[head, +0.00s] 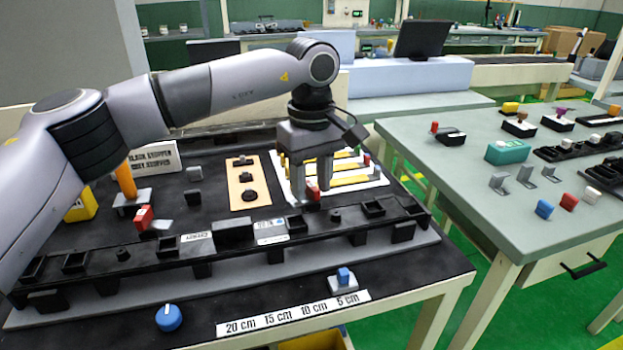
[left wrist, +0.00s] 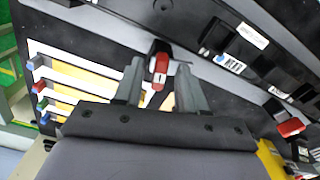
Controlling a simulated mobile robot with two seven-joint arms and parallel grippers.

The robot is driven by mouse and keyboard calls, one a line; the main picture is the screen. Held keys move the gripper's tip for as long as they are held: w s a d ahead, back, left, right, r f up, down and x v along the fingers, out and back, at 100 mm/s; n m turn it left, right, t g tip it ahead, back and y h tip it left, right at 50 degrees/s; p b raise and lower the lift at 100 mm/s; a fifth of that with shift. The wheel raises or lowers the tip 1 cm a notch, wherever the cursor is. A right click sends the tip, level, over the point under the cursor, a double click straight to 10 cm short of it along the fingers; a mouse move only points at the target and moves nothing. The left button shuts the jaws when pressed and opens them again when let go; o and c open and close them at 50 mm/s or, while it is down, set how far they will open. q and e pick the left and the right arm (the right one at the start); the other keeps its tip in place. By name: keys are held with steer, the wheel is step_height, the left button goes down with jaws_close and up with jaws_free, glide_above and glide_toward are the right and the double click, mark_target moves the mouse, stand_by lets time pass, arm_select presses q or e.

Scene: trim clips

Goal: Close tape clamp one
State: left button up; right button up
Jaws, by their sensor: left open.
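Tape clamp one is a small clamp with a red lever (head: 312,191) on a dark base, at the near edge of the white board with yellow strips. In the left wrist view its red lever (left wrist: 161,66) carries a white mark like a "1". My left gripper (head: 311,196) points down over it, open, with one finger on each side of the lever. In the left wrist view the gripper (left wrist: 159,75) has the lever between its fingertips; I cannot tell whether they touch. The clamp's base is partly hidden by the fingers. My right gripper is not in view.
A long black trim rail (head: 232,229) runs just in front of the clamp. Another red-levered clamp (head: 144,216) stands at the left. The white board (head: 373,183) holds yellow strips with coloured ends. A wooden plate (head: 236,190) lies left of it. A second table (head: 480,190) stands right.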

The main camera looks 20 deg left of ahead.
arm_select(q)
jaws_close()
steer(key=shift+r+n+p, duration=0.1)
steer(key=shift+n+p, duration=0.35)
steer(key=shift+n, duration=0.65)
steer(key=n+p, duration=0.1)
steer(key=n, duration=0.3)
steer(key=shift+n, duration=0.3)
steer(key=n, duration=0.4)
steer(key=shift+n+p, duration=0.35)
steer(key=shift+n, duration=1.65)
jaws_free()
